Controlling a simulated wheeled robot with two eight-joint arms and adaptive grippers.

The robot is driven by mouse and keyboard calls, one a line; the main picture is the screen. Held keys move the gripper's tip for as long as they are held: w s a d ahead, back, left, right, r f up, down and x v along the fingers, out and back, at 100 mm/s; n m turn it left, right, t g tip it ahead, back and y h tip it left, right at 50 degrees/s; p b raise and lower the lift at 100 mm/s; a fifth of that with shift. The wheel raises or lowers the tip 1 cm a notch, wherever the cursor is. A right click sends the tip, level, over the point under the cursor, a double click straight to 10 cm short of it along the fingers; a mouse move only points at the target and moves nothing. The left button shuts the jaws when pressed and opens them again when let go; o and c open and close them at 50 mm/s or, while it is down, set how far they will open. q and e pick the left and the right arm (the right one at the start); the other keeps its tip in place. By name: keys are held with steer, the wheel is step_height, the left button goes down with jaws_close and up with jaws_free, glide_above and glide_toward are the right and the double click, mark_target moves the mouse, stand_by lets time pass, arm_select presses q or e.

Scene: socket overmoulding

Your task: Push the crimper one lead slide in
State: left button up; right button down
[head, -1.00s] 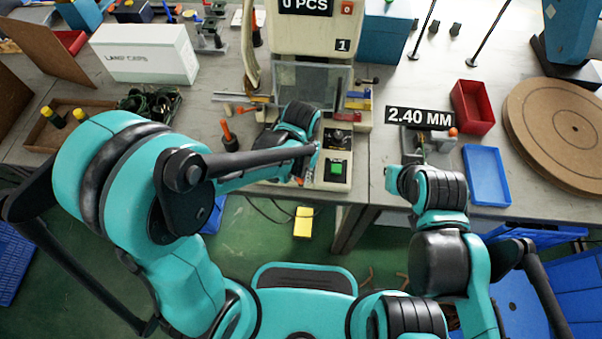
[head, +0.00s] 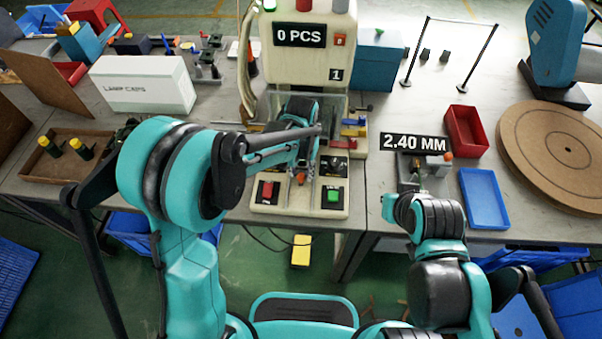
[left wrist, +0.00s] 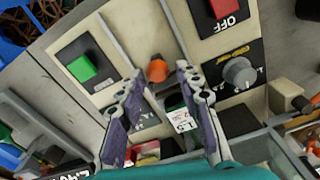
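The crimper (head: 312,60) is a cream machine with a "0 PCS" display and a front control panel with red and green buttons. Coloured slide bars in blue, yellow and red (head: 352,131) stick out at its right side. My left gripper (head: 305,168) is in front of the crimper, over the panel. In the left wrist view its two purplish fingers (left wrist: 160,82) are apart with nothing held. An orange knob (left wrist: 157,68) and a small white tag (left wrist: 180,120) show between and beyond them. My right arm's hand end is by the gauge; its fingers are hidden.
The gauge (head: 410,172) labelled 2.40 MM, a red bin (head: 466,131) and a blue tray (head: 484,198) stand right of the crimper. A white box (head: 143,84) and a wooden tray (head: 50,168) lie left. The table's front edge runs below the panel.

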arm_select(q)
step_height(320, 180, up, 12)
stand_by(0.7)
steer(key=shift+s+a, duration=0.1)
stand_by(0.3)
steer(key=s+a+r+n+t, duration=0.1)
steer(key=s+a+n+t, duration=0.2)
steer(key=s+a+t, duration=0.4)
steer(key=s+a, duration=0.7)
steer(key=s, duration=0.1)
steer(key=shift+s+a+r, duration=0.2)
steer(key=shift+a+r, duration=0.1)
